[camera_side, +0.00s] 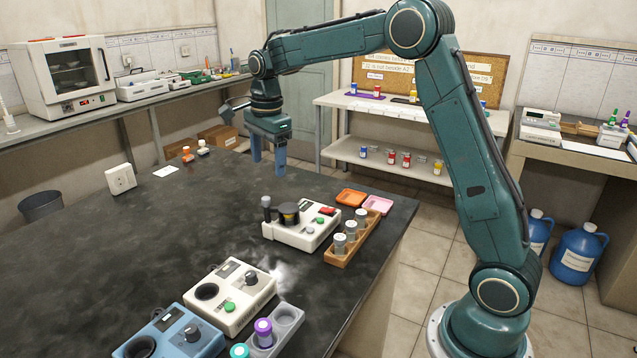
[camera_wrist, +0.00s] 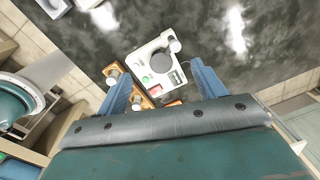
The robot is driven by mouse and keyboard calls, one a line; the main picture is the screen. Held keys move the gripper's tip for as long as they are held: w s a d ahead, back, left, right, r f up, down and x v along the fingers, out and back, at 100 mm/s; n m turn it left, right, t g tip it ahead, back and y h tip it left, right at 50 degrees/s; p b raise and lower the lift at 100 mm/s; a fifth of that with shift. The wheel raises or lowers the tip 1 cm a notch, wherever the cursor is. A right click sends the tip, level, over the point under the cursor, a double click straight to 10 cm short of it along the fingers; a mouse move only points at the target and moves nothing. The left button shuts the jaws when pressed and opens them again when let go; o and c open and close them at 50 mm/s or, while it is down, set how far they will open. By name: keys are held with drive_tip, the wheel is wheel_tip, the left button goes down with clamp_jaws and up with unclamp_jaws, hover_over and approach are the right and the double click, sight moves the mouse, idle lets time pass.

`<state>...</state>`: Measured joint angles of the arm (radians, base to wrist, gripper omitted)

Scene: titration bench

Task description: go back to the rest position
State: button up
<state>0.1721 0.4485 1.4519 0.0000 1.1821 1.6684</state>
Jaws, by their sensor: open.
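My gripper (camera_side: 267,155) hangs over the back part of the dark bench top, with its two blue fingers pointing down. It is open and empty. In the wrist view its fingers (camera_wrist: 165,92) stand well apart with nothing between them near the tips. Below and beyond them the wrist view shows a white device (camera_wrist: 150,47) with a dark round top, and a wooden rack (camera_wrist: 112,72) partly hidden by the left finger.
In the side view the white device (camera_side: 287,236) stands beside the wooden rack (camera_side: 340,256) of grey-capped vials. Orange (camera_side: 350,197) and pink (camera_side: 378,204) trays lie behind. Two more devices (camera_side: 230,297) (camera_side: 170,335) stand in front. The bench's left middle is clear.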

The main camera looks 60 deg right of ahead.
drive_tip(key=s+a+r+n+t, duration=0.1)
drive_tip(key=s+a+r+n, duration=0.3)
drive_tip(key=s, duration=0.4)
drive_tip(key=s+a+r+n+t, duration=0.1)
drive_tip(key=s+a+r+n, duration=0.1)
drive_tip(key=s+r+n, duration=0.35)
drive_tip(key=s+a+f+n+t, duration=0.1)
drive_tip(key=s+f+n, duration=0.1)
drive_tip(key=s+n, duration=0.3)
drive_tip(key=s+a+f+n+t, duration=0.1)
drive_tip(key=s+n, duration=0.5)
drive_tip(key=s, duration=0.7)
wheel_tip(320, 180, down, 2)
drive_tip(key=shift+a+f+t, duration=0.25)
drive_tip(key=shift+a+t, duration=0.05)
drive_tip(key=shift+t, duration=0.2)
